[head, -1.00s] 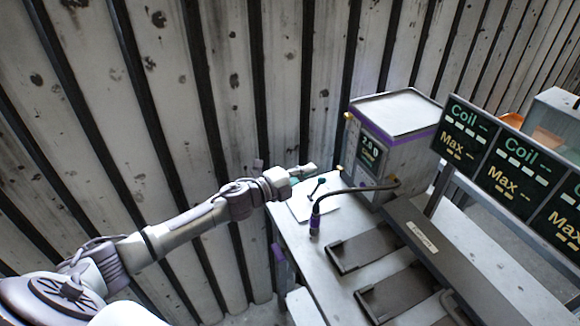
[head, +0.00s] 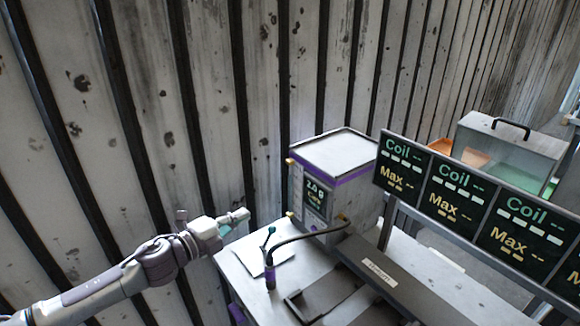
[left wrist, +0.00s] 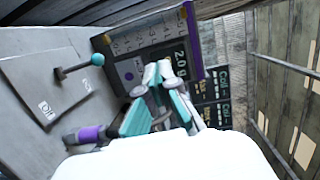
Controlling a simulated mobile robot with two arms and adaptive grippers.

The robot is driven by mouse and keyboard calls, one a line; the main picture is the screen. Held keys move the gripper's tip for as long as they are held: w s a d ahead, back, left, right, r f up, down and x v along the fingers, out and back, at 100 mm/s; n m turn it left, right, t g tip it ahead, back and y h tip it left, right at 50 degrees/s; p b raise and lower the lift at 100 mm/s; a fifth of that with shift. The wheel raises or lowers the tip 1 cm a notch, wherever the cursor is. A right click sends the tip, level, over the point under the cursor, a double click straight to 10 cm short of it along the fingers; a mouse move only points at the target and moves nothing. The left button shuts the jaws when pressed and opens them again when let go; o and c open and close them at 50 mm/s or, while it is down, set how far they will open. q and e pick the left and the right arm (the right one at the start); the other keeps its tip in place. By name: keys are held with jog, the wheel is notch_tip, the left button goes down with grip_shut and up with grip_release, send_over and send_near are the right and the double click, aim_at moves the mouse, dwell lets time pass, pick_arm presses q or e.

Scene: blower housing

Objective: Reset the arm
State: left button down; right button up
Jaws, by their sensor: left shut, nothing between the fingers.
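My left arm comes in from the lower left in the head view. Its gripper (head: 236,218) is shut and empty, held above the left end of the grey bench (head: 233,262). In the left wrist view the gripper's teal and grey fingers (left wrist: 160,75) are together, with the grey box's panel behind them. My right gripper is not in view.
A grey box (head: 345,160) with a purple band and a "2.0" display stands on the bench. A cable runs from it to a purple-based probe (head: 270,278). A teal-knobbed lever (head: 268,240) rises from a pale plate. Coil screens (head: 455,190) stand right; corrugated wall behind.

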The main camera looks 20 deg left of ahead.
pick_arm(q)
jog(key=s+d+f+n+g+y, duration=0.1)
jog(key=s+d+f+n+y, duration=0.45)
jog(key=s+f+n, duration=0.5)
jog(key=s+d+f+n+g+y, duration=0.1)
jog(key=s+f+n+g, duration=0.4)
jog(key=s, duration=0.6)
jog(key=s+d+f+n+g+y, duration=0.1)
jog(key=s+f+n+g, duration=0.2)
jog(key=s+n+g, duration=0.55)
jog(key=s+f+m+t, duration=0.1)
jog(key=s+f, duration=0.2)
jog(key=f, duration=1.1)
jog(key=s+f+m, duration=0.2)
jog(key=f, duration=1.2)
jog(key=s+a+f+b, duration=0.1)
jog(key=s+a+f, duration=0.2)
jog(key=s+f, duration=1.1)
jog(key=shift+s+a+f+g, duration=0.2)
jog(key=shift+s+f+g, duration=0.25)
jog(key=shift+s, duration=0.5)
